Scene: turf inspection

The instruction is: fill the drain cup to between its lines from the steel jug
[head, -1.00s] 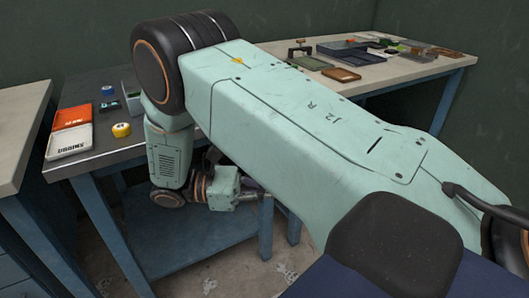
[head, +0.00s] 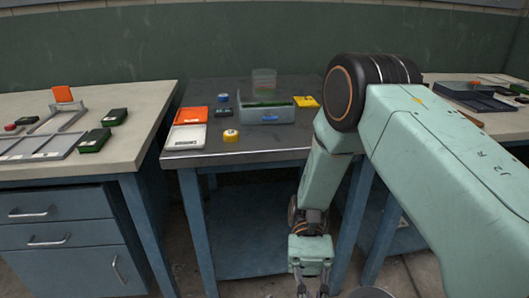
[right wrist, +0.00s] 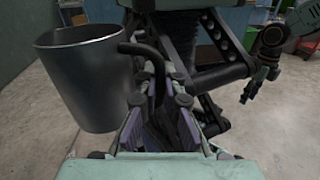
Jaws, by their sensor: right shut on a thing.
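The steel jug (right wrist: 80,80) shows in the right wrist view, upright, its dark handle (right wrist: 150,62) running into my right gripper (right wrist: 160,105), which is shut on it. I cannot see into the jug. A clear cup (head: 264,76), likely the drain cup, stands at the back of that table. Its lines and any contents are too small to tell.
The dark table (head: 270,143) also holds a grey bin (head: 265,117), a white tray (head: 183,139), an orange box (head: 191,115), a yellow roll (head: 231,135) and a yellow block (head: 307,102). Benches with trays stand at left (head: 125,100) and right (head: 505,123). The table's front middle is clear.

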